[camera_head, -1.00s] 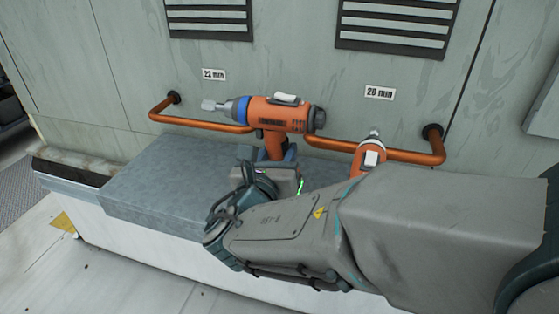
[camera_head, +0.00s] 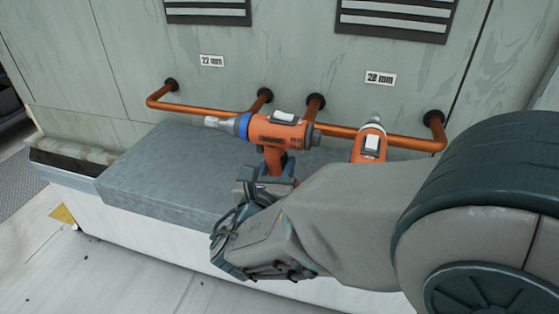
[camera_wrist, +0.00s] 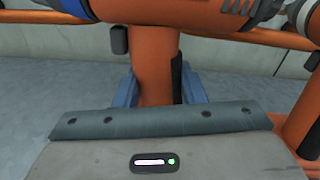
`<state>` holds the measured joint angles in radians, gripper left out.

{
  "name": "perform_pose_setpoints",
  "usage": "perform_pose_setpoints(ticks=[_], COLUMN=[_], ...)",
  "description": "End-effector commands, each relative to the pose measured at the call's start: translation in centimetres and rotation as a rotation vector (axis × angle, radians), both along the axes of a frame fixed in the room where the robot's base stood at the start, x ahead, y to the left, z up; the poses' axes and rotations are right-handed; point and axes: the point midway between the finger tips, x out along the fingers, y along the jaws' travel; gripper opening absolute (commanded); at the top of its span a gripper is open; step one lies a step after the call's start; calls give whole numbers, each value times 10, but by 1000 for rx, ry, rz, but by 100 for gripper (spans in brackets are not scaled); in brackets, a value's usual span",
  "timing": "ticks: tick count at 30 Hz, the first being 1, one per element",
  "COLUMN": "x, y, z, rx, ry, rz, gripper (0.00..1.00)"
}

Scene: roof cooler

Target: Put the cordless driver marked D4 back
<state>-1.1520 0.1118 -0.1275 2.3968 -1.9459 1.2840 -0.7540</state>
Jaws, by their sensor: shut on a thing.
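An orange cordless driver (camera_head: 277,129) with a blue ring and a silver nose pointing left is held by its grip above the grey ledge. My gripper (camera_head: 272,172) is shut on that grip. In the wrist view, the orange grip (camera_wrist: 153,70) stands between the two blue fingers, and my gripper (camera_wrist: 155,90) closes around it. A second orange driver (camera_head: 370,143) stands to the right, partly hidden behind my arm. Blank white labels show on both drivers; I cannot read a D4 mark on either.
The grey ledge (camera_head: 150,175) is clear on the left. Vent grilles (camera_head: 208,10) are above.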

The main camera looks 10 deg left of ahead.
Motion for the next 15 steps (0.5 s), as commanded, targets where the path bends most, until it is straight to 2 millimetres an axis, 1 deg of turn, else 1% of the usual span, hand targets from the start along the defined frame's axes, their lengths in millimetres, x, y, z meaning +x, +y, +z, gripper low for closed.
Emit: perform_pose_setpoints(ticks=[2, 3, 4, 5, 12, 15], x=[0, 0, 0, 0, 0, 0], y=[0, 0, 0, 0, 0, 0], z=[-1, -2, -2, -2, -2, 2], rx=[3, 0, 0, 0, 0, 0], ry=[-5, 0, 0, 0, 0, 0], rz=[-1, 0, 0, 0, 0, 0], gripper=[0, 48, 56, 58, 58, 58])
